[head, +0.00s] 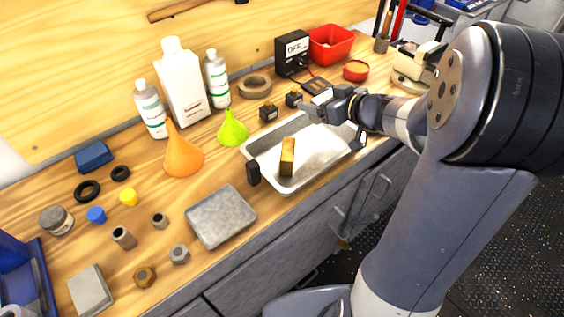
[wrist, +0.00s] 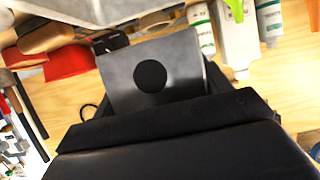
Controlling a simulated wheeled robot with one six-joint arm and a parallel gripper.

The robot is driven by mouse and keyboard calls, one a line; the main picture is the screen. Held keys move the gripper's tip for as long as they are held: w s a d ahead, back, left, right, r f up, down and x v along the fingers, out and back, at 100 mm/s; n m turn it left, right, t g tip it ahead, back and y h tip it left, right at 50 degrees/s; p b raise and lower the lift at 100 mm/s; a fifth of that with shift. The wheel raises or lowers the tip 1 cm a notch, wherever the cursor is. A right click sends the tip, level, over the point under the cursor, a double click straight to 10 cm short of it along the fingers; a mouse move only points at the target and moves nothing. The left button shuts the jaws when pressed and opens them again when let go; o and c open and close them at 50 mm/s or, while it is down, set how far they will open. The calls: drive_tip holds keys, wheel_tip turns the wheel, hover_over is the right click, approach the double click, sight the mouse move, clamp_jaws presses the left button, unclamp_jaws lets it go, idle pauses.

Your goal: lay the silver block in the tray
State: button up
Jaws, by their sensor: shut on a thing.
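My gripper (head: 330,101) is shut on the silver block (wrist: 185,75), which shows in the wrist view as a grey metallic face with a black round spot. In the head view only a small light-grey part at the gripper's tip shows, and the jaws partly hide it. The gripper is near the far right rim of the tray (head: 262,164), apparently above it; the exact height I cannot tell. The tray is a shallow pale metal one with black handles. A gold block (head: 287,158) stands inside it, toward its near left part.
Two small black boxes, a charger (head: 292,53) and a red bin (head: 331,44) stand behind the tray. A green funnel (head: 232,130) and orange funnel (head: 182,155) stand left. The tray's middle and right are bare.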

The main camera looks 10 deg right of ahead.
sight(314, 142)
drive_tip(key=f+b, duration=0.1)
drive_tip(key=f, duration=0.2)
drive_tip(key=f+b, duration=0.1)
drive_tip(key=f, duration=0.2)
drive_tip(key=f+b, duration=0.1)
drive_tip(key=f, duration=0.3)
drive_tip(key=shift+s+a+b, duration=0.1)
drive_tip(key=shift+a+b, duration=0.15)
drive_tip(key=shift+b, duration=0.15)
drive_tip(key=shift+f, duration=0.1)
drive_tip(key=o, duration=1.3)
drive_tip(key=shift+c, duration=0.2)
drive_tip(key=shift+s+d+r, duration=0.2)
drive_tip(key=shift+r, duration=0.05)
drive_tip(key=p+v, duration=0.2)
drive_tip(key=v, duration=0.9)
drive_tip(key=shift+s+d, duration=0.1)
drive_tip(key=shift+s, duration=0.1)
